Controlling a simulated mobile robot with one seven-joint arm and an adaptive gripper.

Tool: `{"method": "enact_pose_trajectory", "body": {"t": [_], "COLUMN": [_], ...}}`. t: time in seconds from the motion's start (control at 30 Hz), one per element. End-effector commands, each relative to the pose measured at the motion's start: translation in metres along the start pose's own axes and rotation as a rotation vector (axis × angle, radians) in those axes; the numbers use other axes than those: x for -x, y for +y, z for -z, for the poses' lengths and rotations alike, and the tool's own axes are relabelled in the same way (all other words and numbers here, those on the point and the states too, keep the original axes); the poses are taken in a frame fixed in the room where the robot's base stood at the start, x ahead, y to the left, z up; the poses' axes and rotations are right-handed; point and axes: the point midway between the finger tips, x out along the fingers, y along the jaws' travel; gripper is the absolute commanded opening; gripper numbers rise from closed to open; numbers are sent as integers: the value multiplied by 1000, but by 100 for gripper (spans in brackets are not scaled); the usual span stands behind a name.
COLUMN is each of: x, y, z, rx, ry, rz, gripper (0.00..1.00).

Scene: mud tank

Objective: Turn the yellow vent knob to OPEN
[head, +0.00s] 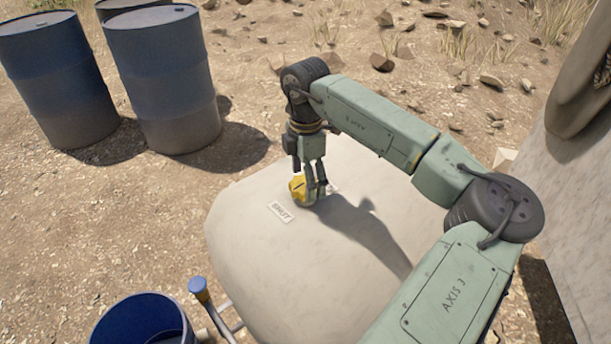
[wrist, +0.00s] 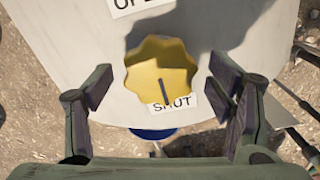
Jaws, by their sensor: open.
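The yellow vent knob (head: 298,187) sits on top of the pale tank (head: 250,255). In the wrist view the knob (wrist: 160,72) has a scalloped edge, and a dark pointer line on it points at the SHUT label (wrist: 174,105). The OPEN label (wrist: 140,5) is partly cut off at the top of that view. My gripper (head: 315,190) points down at the knob. In the wrist view its fingers (wrist: 162,88) stand apart on the left and right of the knob, with a gap on each side. The gripper is open and holds nothing.
Blue drums (head: 165,80) stand at the back left on dry, stony ground. A blue bucket (head: 145,322) and a blue-capped lever (head: 199,288) are at the tank's near left edge. A large pale form (head: 575,170) stands at the right. The tank top around the knob is clear.

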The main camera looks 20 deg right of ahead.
Motion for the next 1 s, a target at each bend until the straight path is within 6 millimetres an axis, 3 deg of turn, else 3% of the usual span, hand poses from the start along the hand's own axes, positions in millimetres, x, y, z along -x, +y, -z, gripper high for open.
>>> {"method": "enact_pose_trajectory", "body": {"t": [0.37,1.0], "x": [-6,-6], "y": [0,0], "z": [0,0], "rx": [1,1], "ry": [1,1], "rz": [-1,0], "gripper": [74,31]}}
